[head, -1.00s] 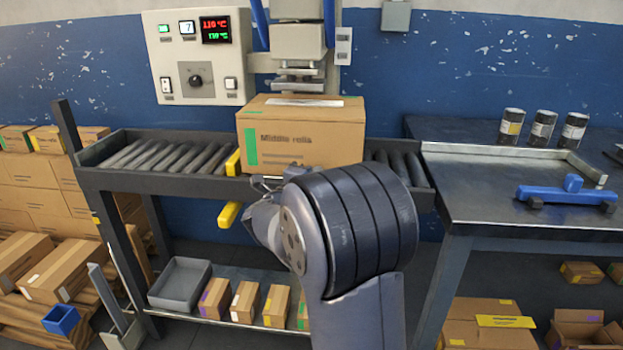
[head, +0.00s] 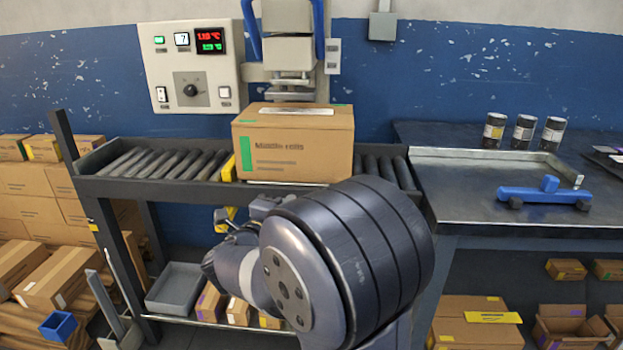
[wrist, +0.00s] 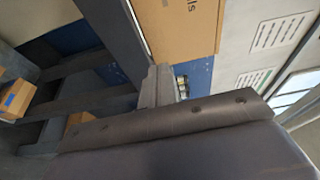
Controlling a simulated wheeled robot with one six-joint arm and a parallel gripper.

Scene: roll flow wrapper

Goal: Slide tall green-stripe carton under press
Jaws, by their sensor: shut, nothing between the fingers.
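The tall carton with a green stripe (head: 290,143) stands upright on the roller conveyor (head: 160,163), its green stripe at the left of its front face. The press (head: 290,58) is above and behind it; the carton's top back edge overlaps the press foot in the head view, so the exact depth is hard to tell. In the wrist view part of the carton (wrist: 180,25) shows at the top. My gripper (head: 238,218) is shut and empty, below and in front of the carton's left side, apart from it. My arm hides part of the conveyor's front.
A control panel (head: 192,68) hangs left of the press. A yellow piece (head: 229,168) sits at the conveyor beside the carton's left side. A metal table (head: 470,185) with a blue tool (head: 545,194) adjoins on the right. Rollers left of the carton are clear.

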